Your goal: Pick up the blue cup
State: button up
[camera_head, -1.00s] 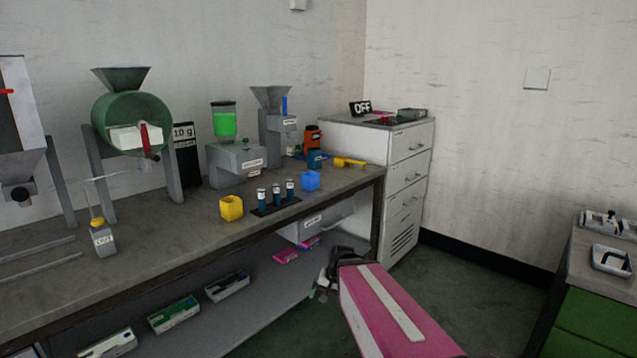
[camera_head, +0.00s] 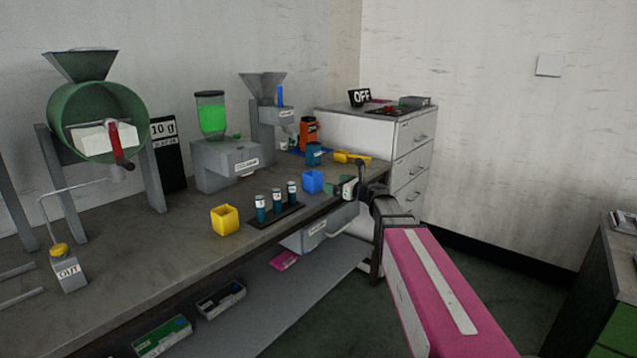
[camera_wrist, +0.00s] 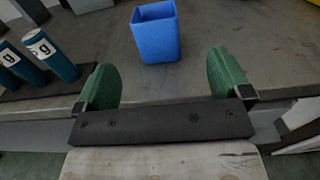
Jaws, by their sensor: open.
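The blue cup (camera_head: 313,182) is a small, square, open-topped cup standing upright on the workbench, right of the dark vials. In the wrist view the blue cup (camera_wrist: 157,34) stands ahead of my gripper (camera_wrist: 165,84), roughly centred between its two green fingers but beyond their tips. My gripper is open and empty, with nothing between the fingers. In the head view my gripper (camera_head: 341,193) is at the bench's front edge, just right of the cup and apart from it.
Several blue vials (camera_head: 276,201) stand in a dark rack (camera_head: 272,219) left of the cup. A yellow cup (camera_head: 226,220) is further left. A darker blue container (camera_head: 314,154) and a yellow scoop (camera_head: 350,158) lie behind. The grey dispenser (camera_head: 226,163) stands at the back.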

aim_at(319, 179)
jog(key=x, duration=0.5)
jog(key=shift+w+d+r, duration=0.1)
jog(key=shift+d+r, duration=0.05)
jog(key=shift+s+a+x, duration=0.15)
jog(key=shift+s+x, duration=0.05)
jog(key=shift+x, duration=1.3)
jog(key=shift+s+a+x, duration=0.15)
jog(key=shift+x, duration=1.4)
jog(key=shift+s, duration=0.1)
jog(key=c, duration=1)
